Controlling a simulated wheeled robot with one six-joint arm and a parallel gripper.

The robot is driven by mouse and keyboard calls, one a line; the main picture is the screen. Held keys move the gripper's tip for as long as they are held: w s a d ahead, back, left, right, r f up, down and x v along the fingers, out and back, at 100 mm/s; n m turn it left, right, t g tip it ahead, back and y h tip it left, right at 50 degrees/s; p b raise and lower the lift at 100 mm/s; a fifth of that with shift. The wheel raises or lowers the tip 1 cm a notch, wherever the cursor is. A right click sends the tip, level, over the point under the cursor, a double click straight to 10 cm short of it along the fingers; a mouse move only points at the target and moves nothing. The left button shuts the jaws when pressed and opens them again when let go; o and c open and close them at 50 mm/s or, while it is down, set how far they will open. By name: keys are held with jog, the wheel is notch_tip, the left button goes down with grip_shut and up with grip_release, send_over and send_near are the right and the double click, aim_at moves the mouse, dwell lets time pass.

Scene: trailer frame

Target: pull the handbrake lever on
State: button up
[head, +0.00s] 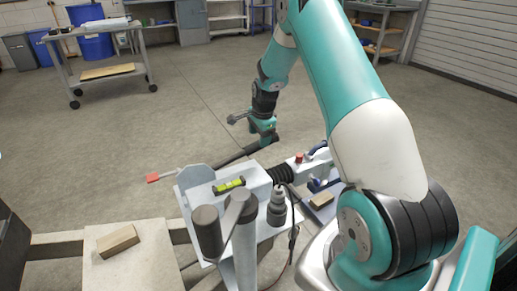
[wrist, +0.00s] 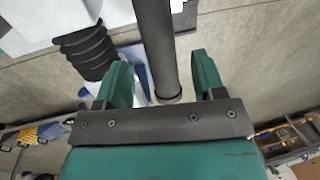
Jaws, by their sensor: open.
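The handbrake lever appears to be the dark bar (head: 233,158) that rises from the trailer coupling in the head view. In the wrist view the dark round bar (wrist: 156,45) comes down from the top edge, and its rounded end lies between my two green fingers. My gripper (head: 264,141) is at this bar in the head view; in the wrist view my gripper (wrist: 163,78) is open, with a visible gap between the bar and each finger. The fingers look apart from the bar, but depth is hard to judge.
Black ribbed bellows (head: 281,174) and a red knob (head: 299,157) sit on the coupling. A yellow-green level (head: 229,186) lies on the grey frame plate. A red-tipped rod (head: 153,177) sticks out left. Wooden blocks (head: 118,241) rest nearby.

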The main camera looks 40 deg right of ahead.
jog(key=f, duration=0.3)
jog(key=w+f, duration=0.1)
jog(key=f, duration=0.1)
jog(key=shift+d+b, duration=0.15)
jog(key=shift+b, duration=0.25)
